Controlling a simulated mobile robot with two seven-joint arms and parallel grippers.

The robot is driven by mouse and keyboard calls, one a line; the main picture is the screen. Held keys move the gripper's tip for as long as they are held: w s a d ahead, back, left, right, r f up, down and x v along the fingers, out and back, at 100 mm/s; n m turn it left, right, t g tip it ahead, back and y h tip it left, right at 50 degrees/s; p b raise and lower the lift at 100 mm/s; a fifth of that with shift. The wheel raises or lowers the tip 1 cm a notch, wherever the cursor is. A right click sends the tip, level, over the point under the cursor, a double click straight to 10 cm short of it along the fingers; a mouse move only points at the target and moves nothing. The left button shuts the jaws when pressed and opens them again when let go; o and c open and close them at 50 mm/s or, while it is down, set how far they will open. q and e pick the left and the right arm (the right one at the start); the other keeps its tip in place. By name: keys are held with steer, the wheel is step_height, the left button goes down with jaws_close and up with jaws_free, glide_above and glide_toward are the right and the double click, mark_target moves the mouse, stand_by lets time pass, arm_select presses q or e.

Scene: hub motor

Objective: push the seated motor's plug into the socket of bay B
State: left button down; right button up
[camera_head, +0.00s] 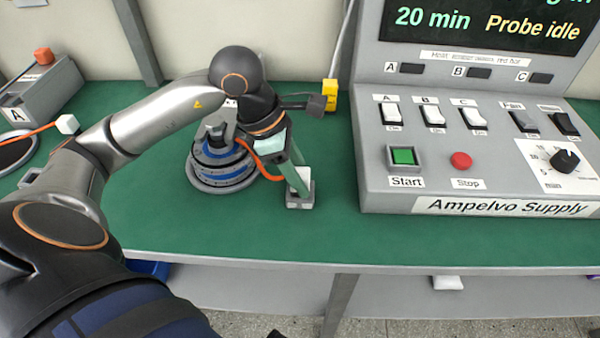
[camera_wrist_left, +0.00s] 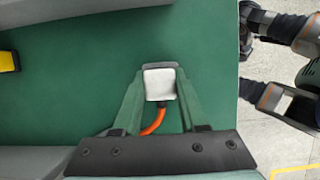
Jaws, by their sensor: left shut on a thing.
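The motor (camera_head: 208,168), dark with blue bands, sits on a round grey base on the bench, partly hidden by my left arm. An orange cable (camera_head: 262,165) runs from it to a white plug (camera_head: 302,181). My left gripper (camera_head: 300,186) points down and is shut on the plug, which also shows between the fingers in the left wrist view (camera_wrist_left: 160,84). A grey socket block (camera_head: 300,203) is on the bench right at the plug's lower end. Its edge shows just beyond the plug in the wrist view (camera_wrist_left: 160,66). I cannot tell how deep the plug sits. No B label shows by it.
The Ampelvo Supply console (camera_head: 480,150) stands to the right, with switches and Start and Stop buttons. Another bay labelled A (camera_head: 40,90), with its own white plug (camera_head: 67,124), is at the left. A yellow block (camera_head: 330,94) stands behind. The green bench front is clear.

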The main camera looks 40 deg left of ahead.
arm_select(q)
steer(key=shift+f+b, duration=0.2)
steer(key=shift+b, duration=0.3)
stand_by(1.1)
steer(key=shift+f+b, duration=0.25)
steer(key=shift+b, duration=0.25)
stand_by(1.5)
stand_by(0.5)
steer(key=c, duration=0.8)
jaws_free()
steer(key=shift+c, duration=0.2)
steer(key=o, duration=0.5)
